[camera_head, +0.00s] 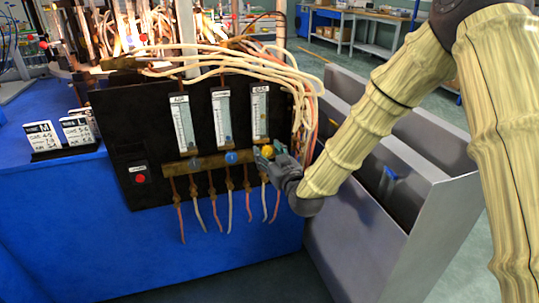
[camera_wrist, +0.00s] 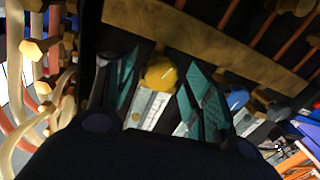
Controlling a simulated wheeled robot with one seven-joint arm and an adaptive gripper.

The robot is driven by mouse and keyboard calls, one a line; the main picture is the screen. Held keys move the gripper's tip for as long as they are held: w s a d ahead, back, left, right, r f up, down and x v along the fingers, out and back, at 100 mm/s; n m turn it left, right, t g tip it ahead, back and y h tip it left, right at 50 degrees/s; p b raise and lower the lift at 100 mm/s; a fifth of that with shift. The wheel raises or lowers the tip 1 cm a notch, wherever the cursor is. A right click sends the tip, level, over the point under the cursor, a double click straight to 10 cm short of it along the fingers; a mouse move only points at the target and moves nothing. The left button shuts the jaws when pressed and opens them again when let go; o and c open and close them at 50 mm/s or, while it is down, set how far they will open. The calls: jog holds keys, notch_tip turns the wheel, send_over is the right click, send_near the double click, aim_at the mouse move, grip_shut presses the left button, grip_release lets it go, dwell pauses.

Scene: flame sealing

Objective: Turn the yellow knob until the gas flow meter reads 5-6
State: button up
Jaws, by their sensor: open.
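The yellow knob (camera_head: 267,151) sits at the right end of a brass bar on the black panel, below the gas flow meter (camera_head: 260,112). The meter's reading is too small to make out. My gripper (camera_head: 270,155) is at the yellow knob, coming from the right. In the wrist view, the yellow knob (camera_wrist: 160,73) shows between the two teal-padded fingers of my gripper (camera_wrist: 163,88). The fingers are open, with gaps visible on both sides of the knob. Part of a flow meter (camera_wrist: 148,107) shows beyond it.
A blue knob (camera_head: 231,157) and a dark knob (camera_head: 193,162) sit to the left on the brass bar (camera_head: 208,163). Pale hoses (camera_head: 235,62) hang over the panel's top and right side. A grey open bin (camera_head: 420,225) stands right of the blue bench (camera_head: 60,215).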

jog(key=c, duration=1)
jog(key=o, duration=1)
jog(key=v, duration=1.2)
